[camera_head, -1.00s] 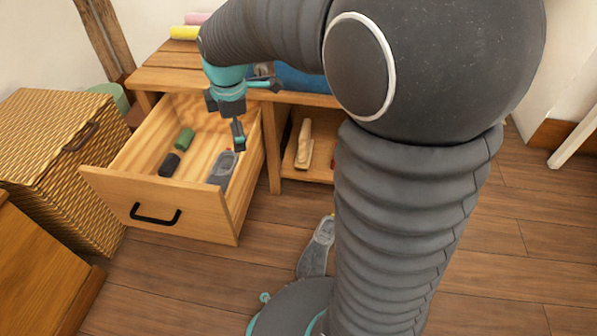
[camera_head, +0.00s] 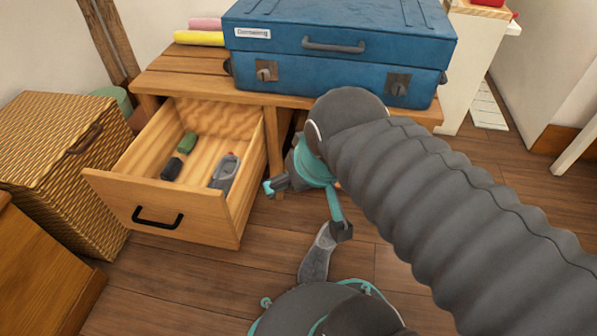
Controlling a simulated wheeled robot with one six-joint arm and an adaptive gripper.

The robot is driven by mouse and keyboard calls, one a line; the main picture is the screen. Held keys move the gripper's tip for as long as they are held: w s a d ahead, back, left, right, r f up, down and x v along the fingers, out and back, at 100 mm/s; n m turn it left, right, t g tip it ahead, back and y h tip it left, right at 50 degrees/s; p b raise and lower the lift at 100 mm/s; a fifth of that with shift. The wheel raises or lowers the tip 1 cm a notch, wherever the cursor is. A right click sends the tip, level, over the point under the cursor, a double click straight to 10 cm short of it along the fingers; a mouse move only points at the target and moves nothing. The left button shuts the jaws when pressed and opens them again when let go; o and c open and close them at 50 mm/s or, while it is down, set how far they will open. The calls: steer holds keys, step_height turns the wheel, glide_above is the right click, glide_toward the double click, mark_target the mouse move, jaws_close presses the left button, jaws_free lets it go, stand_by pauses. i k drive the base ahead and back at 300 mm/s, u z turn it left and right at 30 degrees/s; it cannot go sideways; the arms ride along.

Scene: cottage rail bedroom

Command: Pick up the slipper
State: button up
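One grey slipper (camera_head: 316,258) lies on the wooden floor in front of the bench, just beyond my base. A second grey slipper (camera_head: 224,173) lies inside the open drawer, at its right side. My gripper (camera_head: 308,210) is open, with its two fingers spread wide. It is to the right of the drawer, near the far end of the floor slipper. One fingertip overlaps that end in the picture and hides part of it. I cannot tell whether it touches. Nothing shows between the fingers.
The pulled-out drawer (camera_head: 160,207) also holds a green roll (camera_head: 187,142) and a dark roll (camera_head: 171,168). A blue suitcase (camera_head: 335,45) stands on the wooden bench (camera_head: 180,83). A wicker hamper (camera_head: 50,150) is at the left. Floor is clear in front of the drawer.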

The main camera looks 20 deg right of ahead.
mark_target(315, 267)
steer(key=k, duration=0.5)
steer(key=z, duration=3.05)
steer(key=k, duration=1.8)
steer(key=u, duration=1.35)
